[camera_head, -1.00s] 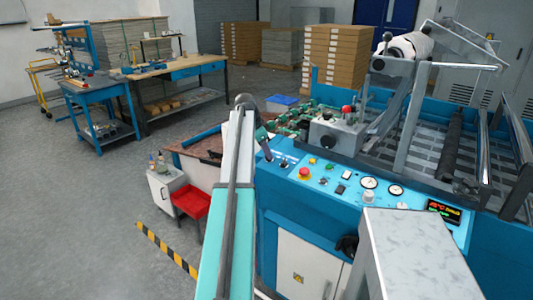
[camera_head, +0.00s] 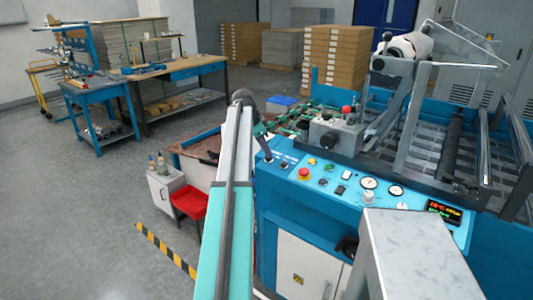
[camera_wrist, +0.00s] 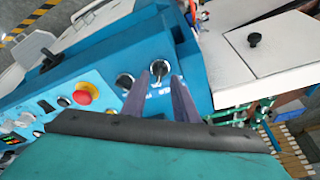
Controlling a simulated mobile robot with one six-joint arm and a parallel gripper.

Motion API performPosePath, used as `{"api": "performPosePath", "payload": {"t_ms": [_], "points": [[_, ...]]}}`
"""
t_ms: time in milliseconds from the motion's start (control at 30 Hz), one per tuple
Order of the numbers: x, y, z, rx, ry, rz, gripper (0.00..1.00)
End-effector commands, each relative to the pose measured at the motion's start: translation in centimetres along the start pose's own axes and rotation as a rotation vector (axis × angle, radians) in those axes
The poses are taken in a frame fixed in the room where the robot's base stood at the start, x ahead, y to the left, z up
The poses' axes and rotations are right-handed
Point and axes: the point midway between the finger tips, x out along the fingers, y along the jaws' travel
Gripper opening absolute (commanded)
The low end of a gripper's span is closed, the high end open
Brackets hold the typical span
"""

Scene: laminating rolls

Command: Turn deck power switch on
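The blue control panel (camera_head: 330,192) of the laminating machine carries several knobs and buttons. In the wrist view, two dark rotary switches sit side by side, one (camera_wrist: 125,80) left of the fingers and one (camera_wrist: 159,68) between and just beyond the fingertips. Their labels are too blurred to read, so I cannot tell which is the deck power switch or its setting. My gripper (camera_wrist: 158,77) is open, its two fingers apart on either side of the right-hand switch; contact cannot be told. In the head view, my gripper (camera_head: 267,157) is at the panel's left end.
A red emergency button (camera_wrist: 82,94) and smaller buttons lie left of the switches. Gauges (camera_head: 369,183) and a lit display (camera_head: 443,211) are further along.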

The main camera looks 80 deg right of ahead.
Motion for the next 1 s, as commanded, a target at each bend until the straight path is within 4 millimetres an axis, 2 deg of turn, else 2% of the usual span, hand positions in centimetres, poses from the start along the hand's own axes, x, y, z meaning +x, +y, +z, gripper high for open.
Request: {"api": "performPosePath", "payload": {"t_ms": [700, 1000], "points": [[-10.2, -0.1, 0.0, 0.001, 0.002, -0.001, 0.27], [-11.6, 0.0, 0.0, 0.002, 0.001, 0.000, 0.27]]}}
